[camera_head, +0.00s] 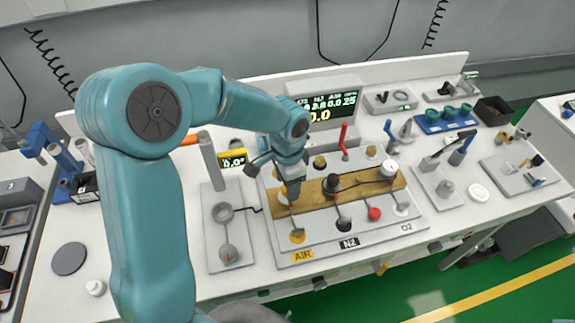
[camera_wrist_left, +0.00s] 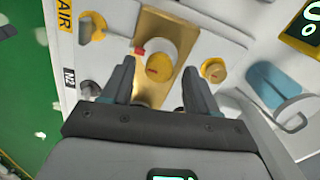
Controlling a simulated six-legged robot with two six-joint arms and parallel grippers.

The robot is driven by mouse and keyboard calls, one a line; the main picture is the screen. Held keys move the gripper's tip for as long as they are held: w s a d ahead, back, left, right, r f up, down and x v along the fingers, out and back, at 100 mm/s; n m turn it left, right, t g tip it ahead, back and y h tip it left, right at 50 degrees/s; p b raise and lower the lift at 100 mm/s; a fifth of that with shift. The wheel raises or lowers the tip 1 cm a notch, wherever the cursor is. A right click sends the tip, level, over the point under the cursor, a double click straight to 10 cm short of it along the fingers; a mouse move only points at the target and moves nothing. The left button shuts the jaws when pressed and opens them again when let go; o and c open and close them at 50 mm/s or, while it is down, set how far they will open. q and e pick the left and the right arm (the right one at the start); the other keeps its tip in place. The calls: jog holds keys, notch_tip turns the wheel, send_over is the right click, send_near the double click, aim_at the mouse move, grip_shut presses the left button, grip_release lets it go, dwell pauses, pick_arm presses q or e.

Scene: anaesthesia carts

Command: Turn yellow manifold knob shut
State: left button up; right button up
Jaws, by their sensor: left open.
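The manifold is a brass bar (camera_head: 318,198) on a light grey panel (camera_head: 277,245) with AIR, N2 and O2 labels. In the left wrist view a round yellow knob (camera_wrist_left: 158,69) with a red mark sits on the brass bar (camera_wrist_left: 163,28). My left gripper (camera_wrist_left: 158,78) is open, with its two dark fingers on either side of this knob; I cannot tell whether they touch it. In the head view my left gripper (camera_head: 291,194) is at the bar's left end and hides most of the knob. My right gripper is not in view.
A yellow AIR fitting (camera_head: 297,237) lies in front of the bar. A black knob (camera_head: 333,183) and a white gauge (camera_head: 389,168) stand further right on it. A red lever (camera_head: 344,138) rises behind. A grey tube stand (camera_head: 229,235) is close on the left.

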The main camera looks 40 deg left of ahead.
pick_arm(q)
notch_tip(320, 180, up, 16)
jog(key=shift+f, duration=0.15)
jog(key=shift+s, duration=0.15)
dwell(0.5)
